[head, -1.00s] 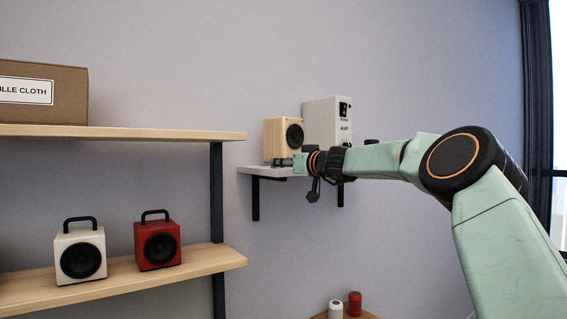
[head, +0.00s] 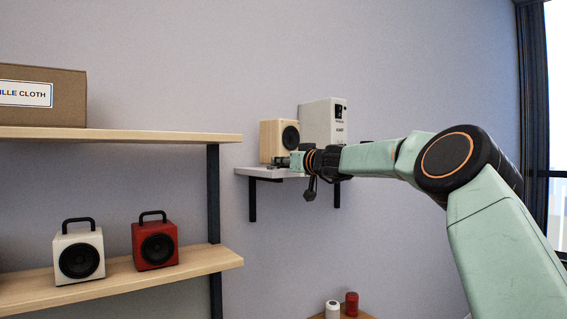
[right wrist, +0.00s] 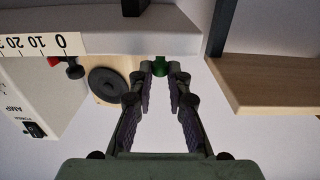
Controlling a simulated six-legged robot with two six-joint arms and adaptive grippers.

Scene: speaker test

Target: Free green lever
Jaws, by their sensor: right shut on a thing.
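My right gripper (head: 286,161) reaches in from the right to the front edge of the white wall shelf (head: 246,171). In the right wrist view its two fingers (right wrist: 160,76) close at the tips on the small green lever (right wrist: 159,66) by the shelf edge. The fingers hide part of the lever, so its exact position is hard to tell. A red lever with a black part (right wrist: 74,69) shows to the left in that view. The lever is not made out in the head view. My left gripper is not in view.
On the wall shelf stand a wooden speaker (head: 271,141) and a white amp (head: 317,122). A wooden rack board (head: 120,282) at left bears a white speaker (head: 66,241) and a red one (head: 145,235). Bare wall lies between rack and wall shelf.

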